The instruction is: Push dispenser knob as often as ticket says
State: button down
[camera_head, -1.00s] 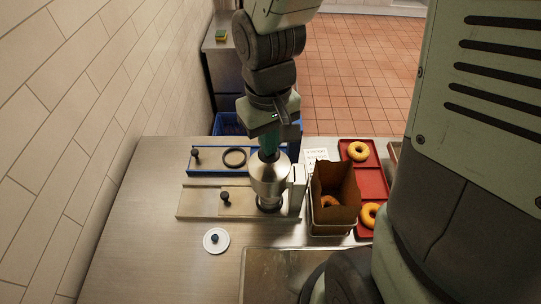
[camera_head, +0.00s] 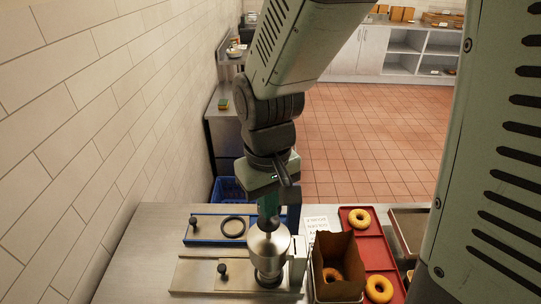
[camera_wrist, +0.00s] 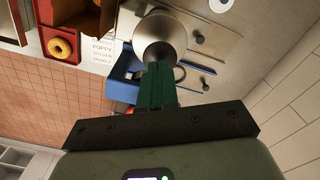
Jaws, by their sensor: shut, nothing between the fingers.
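The steel dispenser (camera_head: 269,252) stands upright on the counter, with a rounded top and a dark base. It also shows as a bright dome in the wrist view (camera_wrist: 160,38). My gripper (camera_head: 268,213) points straight down over its top, its teal fingers shut and empty. The fingertips (camera_wrist: 158,68) hide most of the knob, and I cannot tell whether they touch it. The ticket (camera_head: 317,224) is a white paper behind the open box. In the wrist view the ticket (camera_wrist: 104,44) shows "POPPY" and "GOLDEN"; other lines are unclear.
A brown box (camera_head: 335,255) with a bagel inside stands right of the dispenser. A red tray (camera_head: 372,262) holds bagels (camera_head: 360,218). A blue-edged board (camera_head: 205,240) with a black ring lies behind, left of the dispenser. A wall (camera_head: 80,130) bounds the left.

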jog(key=shift+f, duration=0.1)
jog(key=shift+f, duration=2.25)
jog(key=shift+r, duration=2.35)
notch_tip(320, 180, up, 6)
